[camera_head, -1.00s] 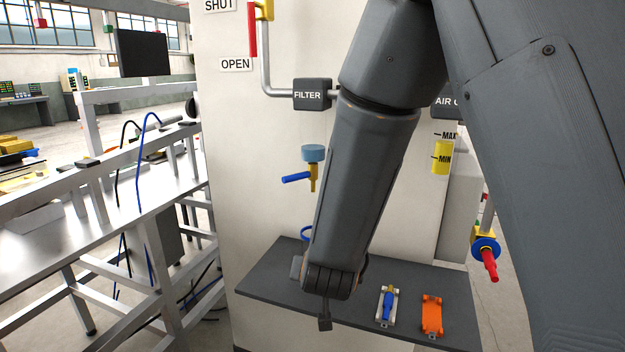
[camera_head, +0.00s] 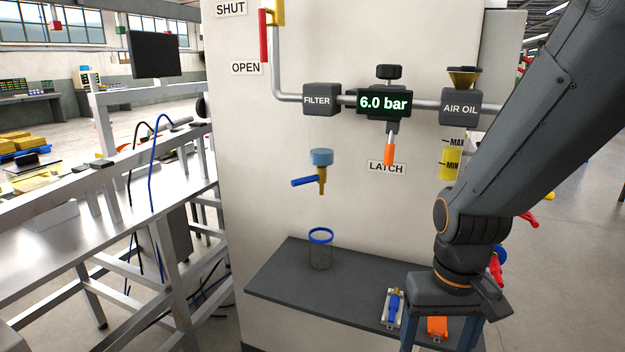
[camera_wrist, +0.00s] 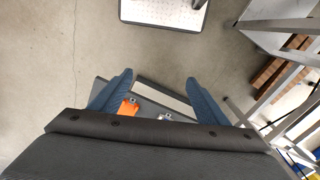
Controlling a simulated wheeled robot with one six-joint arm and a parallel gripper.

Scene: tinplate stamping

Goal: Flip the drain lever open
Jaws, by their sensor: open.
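The drain lever is a blue handle (camera_head: 303,181) on a brass drain valve (camera_head: 322,180) under a light-blue cap (camera_head: 321,157), below the filter block (camera_head: 321,99). The lever sticks out sideways to the left, nearly level. A clear cup with a blue rim (camera_head: 320,236) stands on the dark shelf (camera_head: 290,284) below the valve. My gripper (camera_head: 443,345) is low at the right, pointing down over the shelf's right part, well away from the lever. Its two blue fingers are apart and empty in the wrist view (camera_wrist: 160,90).
A blue-handled fitting (camera_head: 394,306) and an orange part (camera_head: 437,327) lie on the shelf near my gripper. A display reading 6.0 bar (camera_head: 384,103), an orange latch handle (camera_head: 389,150) and a red supply lever (camera_head: 263,36) are on the panel. A metal bench (camera_head: 110,232) stands left.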

